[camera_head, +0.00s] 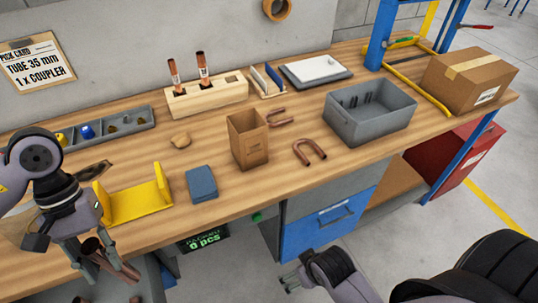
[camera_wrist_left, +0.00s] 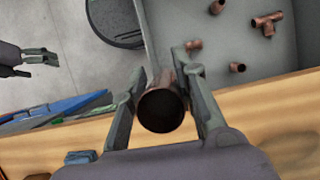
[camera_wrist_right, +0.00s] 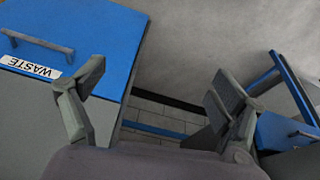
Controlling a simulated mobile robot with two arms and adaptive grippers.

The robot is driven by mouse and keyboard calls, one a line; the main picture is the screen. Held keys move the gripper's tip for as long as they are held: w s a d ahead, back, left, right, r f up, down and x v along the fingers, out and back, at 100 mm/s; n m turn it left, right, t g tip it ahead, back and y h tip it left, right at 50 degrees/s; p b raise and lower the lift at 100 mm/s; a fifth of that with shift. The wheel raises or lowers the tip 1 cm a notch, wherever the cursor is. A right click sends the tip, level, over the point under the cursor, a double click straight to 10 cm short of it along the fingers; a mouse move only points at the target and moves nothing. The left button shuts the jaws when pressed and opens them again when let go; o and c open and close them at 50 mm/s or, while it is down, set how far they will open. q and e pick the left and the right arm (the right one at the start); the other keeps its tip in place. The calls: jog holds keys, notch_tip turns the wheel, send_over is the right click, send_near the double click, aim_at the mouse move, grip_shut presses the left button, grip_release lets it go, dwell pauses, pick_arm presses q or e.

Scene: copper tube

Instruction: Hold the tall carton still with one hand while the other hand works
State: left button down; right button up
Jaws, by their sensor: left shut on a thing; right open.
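The tall carton (camera_head: 249,140) is brown, open at the top and stands upright near the middle of the bench, with neither gripper touching it. My left gripper (camera_head: 96,262) is low at the left, by the bench's front edge. It is shut on a copper tube (camera_wrist_left: 162,108), whose dark open end faces the left wrist camera. My right gripper (camera_head: 288,281) is in front of the bench, well below and right of the carton. In the right wrist view it is open and empty (camera_wrist_right: 160,95).
A grey bin (camera_wrist_left: 225,60) with copper fittings lies beyond the left gripper. Around the carton are a blue block (camera_head: 202,184), copper U-bends (camera_head: 310,152), a yellow cradle (camera_head: 138,203) and a wooden tube rack (camera_head: 207,96). A grey tote (camera_head: 371,120) stands right.

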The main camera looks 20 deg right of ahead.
jog(key=w+r+t, duration=0.3)
jog(key=w+r, duration=0.1)
jog(key=r, duration=0.2)
jog(key=w+r+m+t, duration=0.1)
jog(key=w+r+t, duration=0.2)
jog(key=w+r, duration=0.2)
jog(key=w+r+t, duration=0.2)
jog(key=w+r, duration=0.2)
jog(key=r, duration=0.3)
jog(key=shift+w+r+t, duration=0.15)
jog(key=shift+w+t, duration=0.25)
jog(key=t+y, duration=0.1)
jog(key=t, duration=0.5)
send_near(241, 113)
jog(key=s, duration=0.5)
jog(key=w+p, duration=0.1)
jog(key=w, duration=0.4)
jog(key=w+p, duration=0.1)
jog(key=w, duration=0.5)
jog(key=shift+w+a+r, duration=0.2)
jog(key=shift+a+r, duration=0.05)
jog(key=c, duration=1.2)
jog(key=shift+c, duration=0.2)
